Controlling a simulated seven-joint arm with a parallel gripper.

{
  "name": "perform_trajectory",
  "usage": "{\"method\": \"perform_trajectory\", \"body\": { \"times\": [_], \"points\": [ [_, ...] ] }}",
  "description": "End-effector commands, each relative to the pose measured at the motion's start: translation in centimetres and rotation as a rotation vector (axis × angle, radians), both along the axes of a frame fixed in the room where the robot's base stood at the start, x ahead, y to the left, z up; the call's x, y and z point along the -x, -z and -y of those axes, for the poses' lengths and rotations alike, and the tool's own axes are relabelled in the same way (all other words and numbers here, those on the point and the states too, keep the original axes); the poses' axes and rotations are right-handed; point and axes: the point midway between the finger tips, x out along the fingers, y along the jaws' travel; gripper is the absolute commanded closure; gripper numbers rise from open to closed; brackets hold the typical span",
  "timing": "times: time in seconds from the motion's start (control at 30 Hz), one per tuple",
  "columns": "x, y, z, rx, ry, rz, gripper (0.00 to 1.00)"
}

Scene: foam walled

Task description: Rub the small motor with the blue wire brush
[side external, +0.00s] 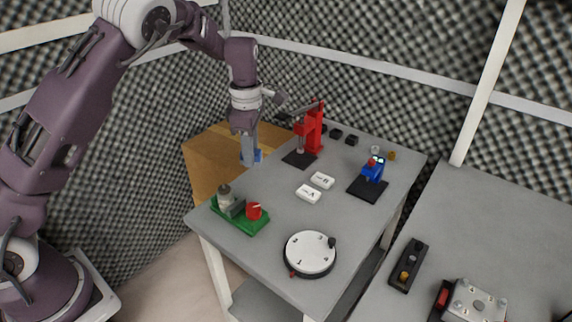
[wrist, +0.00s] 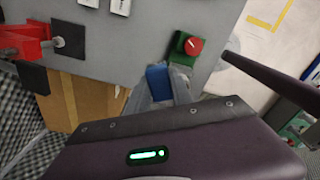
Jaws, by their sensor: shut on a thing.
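My gripper (side external: 250,150) points down over the left back edge of the grey table and is shut on a small blue block-like thing, likely the blue wire brush (side external: 258,156). In the wrist view the blue thing (wrist: 157,80) shows between the two grey fingers; its bristles cannot be made out. A grey cylindrical part (side external: 225,196), which may be the small motor, stands on a green base (side external: 246,224) at the table's left corner, in front of and apart from my gripper. A red knob (side external: 254,211) sits on the same base and shows in the wrist view (wrist: 193,46).
A red press (side external: 313,128) stands behind, to the right of my gripper. Two white labelled blocks (side external: 308,193) lie mid-table. A white dial (side external: 310,253) is at the front; a blue device (side external: 373,170) stands on a black plate at right. A cardboard box (side external: 205,160) is beyond the left edge.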

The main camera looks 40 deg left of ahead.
Motion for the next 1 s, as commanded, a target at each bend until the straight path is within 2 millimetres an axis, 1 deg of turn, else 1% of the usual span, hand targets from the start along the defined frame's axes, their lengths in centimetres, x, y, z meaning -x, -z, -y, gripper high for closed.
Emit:
{"method": "perform_trajectory", "body": {
  "times": [0.03, 0.1, 0.23, 0.47, 1.0],
  "points": [
    [1.3, -0.7, -1.3, 0.006, -0.079, 0.000, 1.00],
    [2.9, -1.3, -2.7, 0.010, -0.176, 0.001, 1.00],
    [4.6, -1.8, -4.1, 0.015, -0.276, -0.001, 1.00],
    [4.8, -1.0, -4.2, 0.016, -0.289, -0.002, 1.00],
    [4.8, 3.7, -4.1, 0.015, -0.285, -0.004, 1.00]
  ]
}}
